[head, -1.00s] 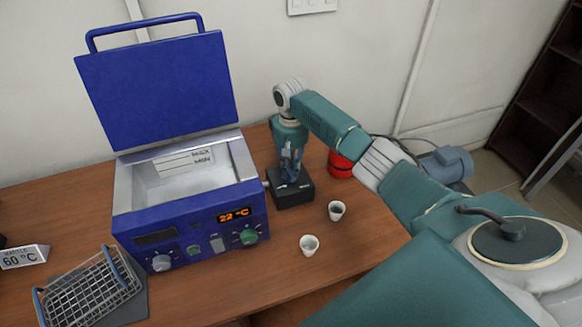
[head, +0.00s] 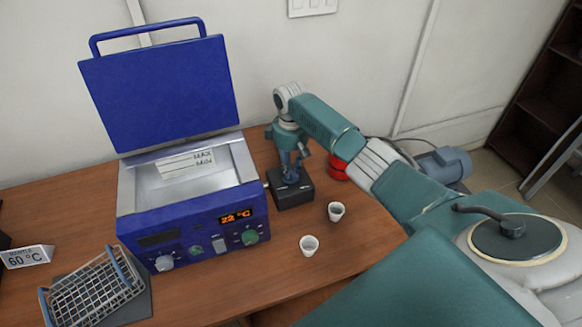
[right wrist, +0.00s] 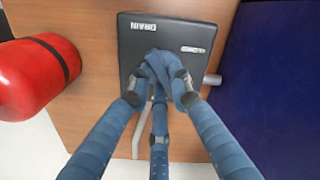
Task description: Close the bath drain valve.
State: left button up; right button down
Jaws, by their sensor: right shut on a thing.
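The blue water bath (head: 190,229) stands on the table with its lid (head: 160,95) raised and a pale basin inside. The drain valve's black box (head: 293,199) sits beside it on the right. In the right wrist view its box (right wrist: 190,33) shows DRAIN lettering and a small second label. My right gripper (head: 292,166) is above the box; in the wrist view its blue fingers (right wrist: 162,72) are shut together on the valve's handle, which they hide. A grey bar (right wrist: 140,130) runs out below the fingers. My left gripper is not in view.
Two small white cups (head: 336,211) (head: 309,245) stand in front of the valve. A red cylinder (head: 338,166) is behind the arm, also close in the wrist view (right wrist: 38,77). A wire basket (head: 92,290) and a 60 °C sign (head: 27,257) are at left.

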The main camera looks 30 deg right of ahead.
jog(key=n, duration=0.5)
jog(key=shift+w+r+n, duration=0.1)
jog(key=shift+w+n, duration=0.1)
jog(key=shift+n, duration=0.1)
jog(key=n, duration=0.5)
jog(key=shift+w+a, duration=0.1)
jog(key=shift+r+n, duration=0.1)
jog(key=shift+n, duration=0.2)
jog(key=c, duration=1.6)
grip_release()
jog(key=shift+o, duration=0.2)
notch_tip(320, 180, up, 12)
